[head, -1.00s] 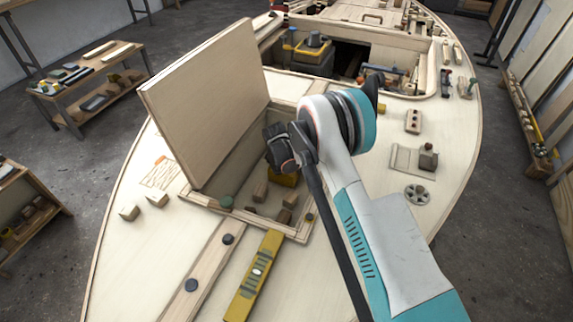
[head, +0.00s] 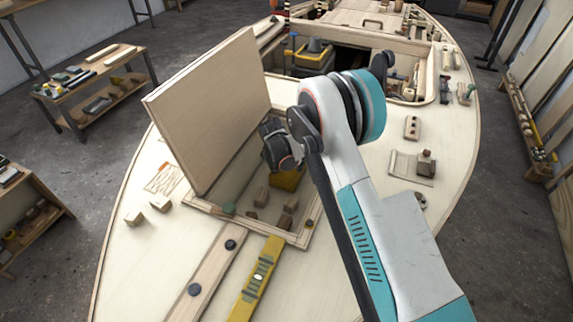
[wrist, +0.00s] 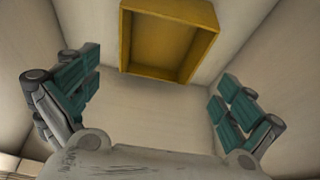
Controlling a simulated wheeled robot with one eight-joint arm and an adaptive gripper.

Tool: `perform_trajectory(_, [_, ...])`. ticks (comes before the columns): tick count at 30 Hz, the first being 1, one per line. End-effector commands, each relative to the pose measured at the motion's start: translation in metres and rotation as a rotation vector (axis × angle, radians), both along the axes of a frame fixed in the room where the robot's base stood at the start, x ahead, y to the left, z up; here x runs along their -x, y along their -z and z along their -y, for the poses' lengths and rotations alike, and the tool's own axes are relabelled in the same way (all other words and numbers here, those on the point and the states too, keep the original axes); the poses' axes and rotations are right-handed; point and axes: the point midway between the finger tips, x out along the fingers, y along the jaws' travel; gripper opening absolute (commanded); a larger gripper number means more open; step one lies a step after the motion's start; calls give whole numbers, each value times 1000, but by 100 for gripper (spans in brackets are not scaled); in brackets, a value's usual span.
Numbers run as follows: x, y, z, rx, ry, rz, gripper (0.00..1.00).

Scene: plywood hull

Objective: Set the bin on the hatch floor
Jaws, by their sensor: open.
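The yellow bin (head: 288,179) shows inside the open hatch, just below my gripper (head: 277,147), which hides its upper part. In the wrist view, the bin (wrist: 170,10) is at the top of the picture with its hollow inside showing. My gripper (wrist: 158,80) is open there, its teal-padded fingers wide apart with nothing between them. The bin lies beyond the fingertips, apart from them. The hatch frame (head: 262,229) surrounds the opening, and the hatch lid (head: 212,110) stands raised on the left. I cannot tell whether the bin's underside rests flat on the hatch floor.
Several small wooden blocks (head: 285,222) lie inside the hatch near its front. A yellow spirit level (head: 258,277) lies on the deck before it. Loose blocks (head: 160,203) sit left of the hatch.

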Motion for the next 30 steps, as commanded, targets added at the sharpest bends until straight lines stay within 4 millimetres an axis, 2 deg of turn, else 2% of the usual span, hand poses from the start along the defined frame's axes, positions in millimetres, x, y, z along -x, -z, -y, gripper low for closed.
perform_trajectory(1, [4,-13,-1,0,0,0,100])
perform_trajectory(6, [13,-35,-4,0,1,0,100])
perform_trajectory(11, [17,-44,-6,1,1,0,100])
perform_trajectory(17, [18,-47,-6,0,1,0,100])
perform_trajectory(20, [18,-57,-2,-2,-3,2,100])
perform_trajectory(23, [20,-83,8,-5,-15,4,100])
perform_trajectory(30, [41,-178,50,-15,-66,19,100])
